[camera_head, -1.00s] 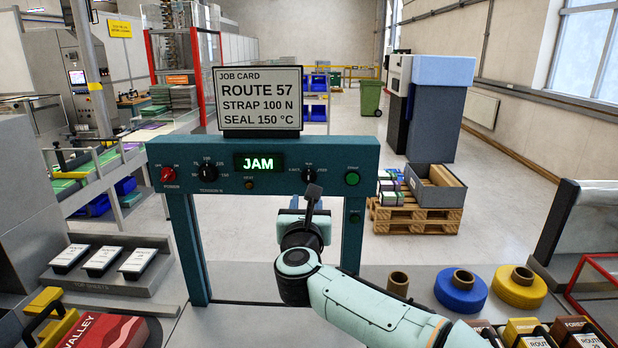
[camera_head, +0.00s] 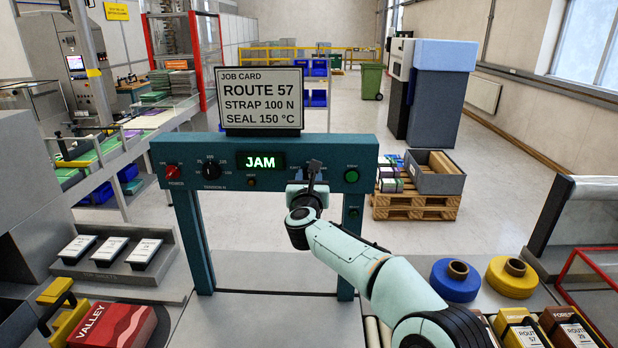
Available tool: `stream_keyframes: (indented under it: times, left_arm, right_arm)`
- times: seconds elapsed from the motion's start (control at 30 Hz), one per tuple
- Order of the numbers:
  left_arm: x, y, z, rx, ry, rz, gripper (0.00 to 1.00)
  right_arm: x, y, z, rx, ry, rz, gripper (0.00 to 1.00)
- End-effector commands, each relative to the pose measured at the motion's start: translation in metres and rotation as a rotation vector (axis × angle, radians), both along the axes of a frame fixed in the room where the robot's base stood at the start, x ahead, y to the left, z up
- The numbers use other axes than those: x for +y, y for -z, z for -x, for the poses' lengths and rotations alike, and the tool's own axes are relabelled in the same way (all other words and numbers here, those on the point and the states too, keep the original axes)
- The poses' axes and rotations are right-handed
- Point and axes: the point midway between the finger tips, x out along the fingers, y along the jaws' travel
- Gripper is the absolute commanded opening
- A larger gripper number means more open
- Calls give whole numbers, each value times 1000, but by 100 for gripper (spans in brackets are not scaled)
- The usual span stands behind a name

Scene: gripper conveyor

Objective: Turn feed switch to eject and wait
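The teal machine frame (camera_head: 171,152) stands in front of me, with a lit display (camera_head: 260,162) reading JAM in green. The feed switch is on the panel right of the display; my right gripper (camera_head: 314,168) covers it, so its setting is hidden. The dark fingertips are at or just in front of the switch, and I cannot tell if they touch or grip it. My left gripper is not in view.
A green button (camera_head: 351,176) sits just right of the gripper, and a tension knob (camera_head: 211,171) and red power switch (camera_head: 172,172) lie left. The job card (camera_head: 261,98) stands on top. Tape rolls (camera_head: 456,281) and boxes lie lower right.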

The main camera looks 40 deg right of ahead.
Motion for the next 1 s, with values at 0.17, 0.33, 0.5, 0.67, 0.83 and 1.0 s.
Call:
stream_keyframes:
  times: [0.17,0.33,0.5,0.67,0.83,1.0]
  left_arm:
    - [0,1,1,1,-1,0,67]
    - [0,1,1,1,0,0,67]
    - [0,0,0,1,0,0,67]
    - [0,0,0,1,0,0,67]
    - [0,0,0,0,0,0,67]
    - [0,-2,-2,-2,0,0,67]
  right_arm:
    - [0,1,0,1,0,-1,8]
    - [0,1,0,1,0,0,0]
    - [0,0,0,15,0,16,0]
    - [1,0,0,53,0,63,0]
    - [1,0,0,130,-1,154,0]
    - [2,0,-1,228,-1,272,0]
